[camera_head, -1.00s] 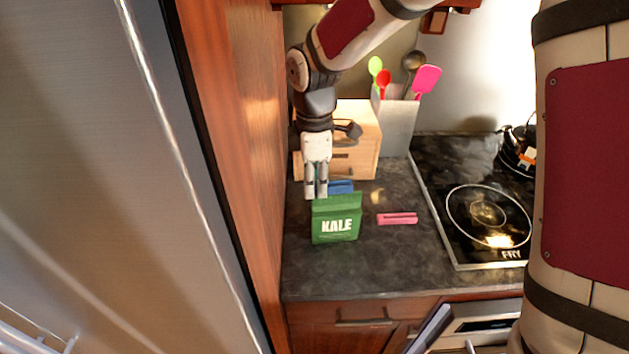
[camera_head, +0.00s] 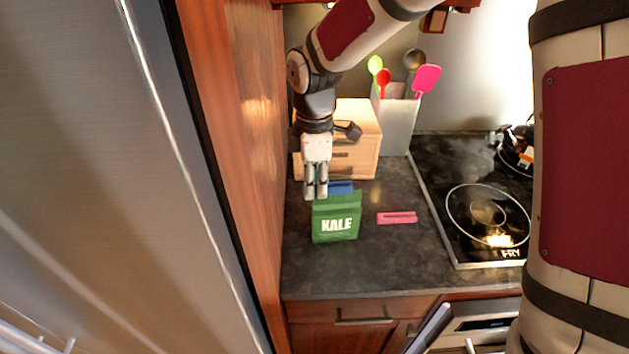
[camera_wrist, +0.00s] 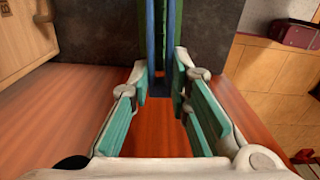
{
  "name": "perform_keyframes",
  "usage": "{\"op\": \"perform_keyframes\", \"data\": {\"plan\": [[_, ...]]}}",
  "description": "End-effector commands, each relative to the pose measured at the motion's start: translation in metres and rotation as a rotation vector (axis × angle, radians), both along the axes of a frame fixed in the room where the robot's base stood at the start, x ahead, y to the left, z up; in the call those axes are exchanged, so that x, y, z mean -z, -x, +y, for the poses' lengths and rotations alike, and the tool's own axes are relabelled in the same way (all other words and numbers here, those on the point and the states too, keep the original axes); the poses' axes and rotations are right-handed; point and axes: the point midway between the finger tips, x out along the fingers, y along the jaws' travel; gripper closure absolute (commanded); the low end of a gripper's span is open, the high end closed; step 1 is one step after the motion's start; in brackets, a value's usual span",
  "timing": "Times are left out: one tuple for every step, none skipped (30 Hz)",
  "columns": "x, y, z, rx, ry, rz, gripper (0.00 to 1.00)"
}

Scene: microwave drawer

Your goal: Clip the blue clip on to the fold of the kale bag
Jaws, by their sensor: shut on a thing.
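The green kale bag (camera_head: 337,228) stands upright on the dark counter with its white KALE label facing the camera. The blue clip (camera_head: 341,187) is at the bag's top edge, just behind it in the head view. My gripper (camera_head: 316,192) points down at the bag's upper left corner, shut on the clip's near end. In the wrist view, the blue clip (camera_wrist: 150,40) runs out from between my fingertips (camera_wrist: 162,85), with green bag material (camera_wrist: 172,20) between its two blue arms. How deep the fold sits in the clip is hidden.
A pink clip (camera_head: 397,218) lies on the counter right of the bag. A wooden box (camera_head: 362,140) and a utensil holder (camera_head: 398,125) stand behind. The stovetop (camera_head: 470,225) is at right, a wooden panel (camera_head: 245,150) close at left. The counter's front (camera_head: 350,280) is clear.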

Motion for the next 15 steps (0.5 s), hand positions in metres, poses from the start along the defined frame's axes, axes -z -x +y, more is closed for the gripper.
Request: {"op": "perform_keyframes", "data": {"plan": [[0.0000,0.0000,0.0000,0.000,0.000,0.000,0.93],[0.0000,0.0000,0.0000,0.000,0.000,0.000,0.93],[0.0000,-0.0001,0.0000,0.000,0.000,0.000,0.93],[-0.0001,-0.0001,0.0000,0.000,0.000,0.000,0.93],[0.0000,-0.0001,0.0000,0.000,0.000,0.000,0.93],[0.0000,-0.0001,0.0000,0.000,0.000,0.000,0.93],[0.0002,-0.0001,0.0000,0.000,0.000,0.000,0.93],[0.0004,-0.0001,0.0000,0.000,0.000,0.000,0.93],[0.0008,-0.0001,0.0000,0.000,0.000,0.000,0.93],[0.0012,-0.0001,0.0000,0.000,0.000,0.000,0.93],[0.0016,-0.0001,0.0000,0.000,0.000,0.000,0.93],[0.0023,-0.0001,0.0000,0.000,0.000,0.000,0.93],[0.0028,-0.0001,0.0000,0.000,0.000,0.000,0.93],[0.0034,-0.0001,0.0000,0.000,0.000,0.000,0.93],[0.0041,-0.0002,0.0000,0.000,0.000,0.000,0.93]]}}
